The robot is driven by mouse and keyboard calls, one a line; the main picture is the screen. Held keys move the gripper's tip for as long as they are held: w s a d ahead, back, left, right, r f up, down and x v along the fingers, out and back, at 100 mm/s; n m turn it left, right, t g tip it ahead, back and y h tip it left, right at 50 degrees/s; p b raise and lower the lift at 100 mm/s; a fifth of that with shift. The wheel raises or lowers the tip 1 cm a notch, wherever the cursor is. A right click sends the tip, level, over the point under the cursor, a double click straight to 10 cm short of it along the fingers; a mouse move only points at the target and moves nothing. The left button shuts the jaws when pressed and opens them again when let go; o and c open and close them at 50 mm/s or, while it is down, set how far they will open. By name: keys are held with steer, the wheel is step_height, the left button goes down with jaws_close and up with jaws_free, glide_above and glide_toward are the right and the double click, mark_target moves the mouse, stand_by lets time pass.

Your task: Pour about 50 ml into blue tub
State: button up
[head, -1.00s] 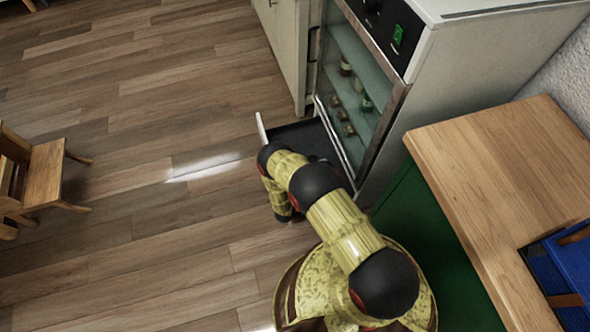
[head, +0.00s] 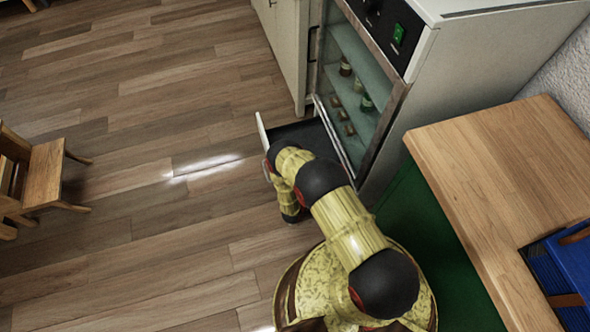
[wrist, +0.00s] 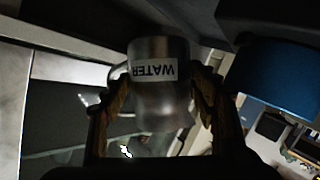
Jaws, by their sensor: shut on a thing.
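A metal mug (wrist: 160,102) with a white label reading "WATER" is in the wrist view, its lettering upside down in the picture. My gripper (wrist: 160,98) is shut on it, one finger on each side. A blue rounded thing (wrist: 275,80), which looks like the blue tub, is at the right of the wrist view, apart from the mug. Its inside is hidden. In the head view my arm hides the gripper, the mug and the tub. I cannot see any liquid or tell the mug's true tilt.
In the head view a pulled-out drawer (head: 305,135) sits below a glass-fronted cabinet (head: 362,85) holding small bottles. A wooden table (head: 500,170) with a blue crate (head: 560,275) is at right. A wooden chair (head: 45,170) is at left. The floor (head: 130,180) between is clear.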

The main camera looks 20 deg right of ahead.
steer(key=shift+s+d+f+m, duration=0.15)
steer(key=shift+d+f+m, duration=0.2)
steer(key=shift+f, duration=0.15)
steer(key=shift+d+r+m+y+p, duration=0.2)
steer(key=shift+m+y+p, duration=0.1)
steer(key=shift+y, duration=0.1)
steer(key=shift+s+d+f+m+y, duration=0.1)
steer(key=shift+s+d+m+y, duration=0.1)
steer(key=shift+m+y, duration=0.1)
steer(key=shift+s+d+f+m+y+p, duration=0.15)
steer(key=shift+d+f+m+y+p, duration=0.2)
steer(key=shift+m+y+p, duration=0.25)
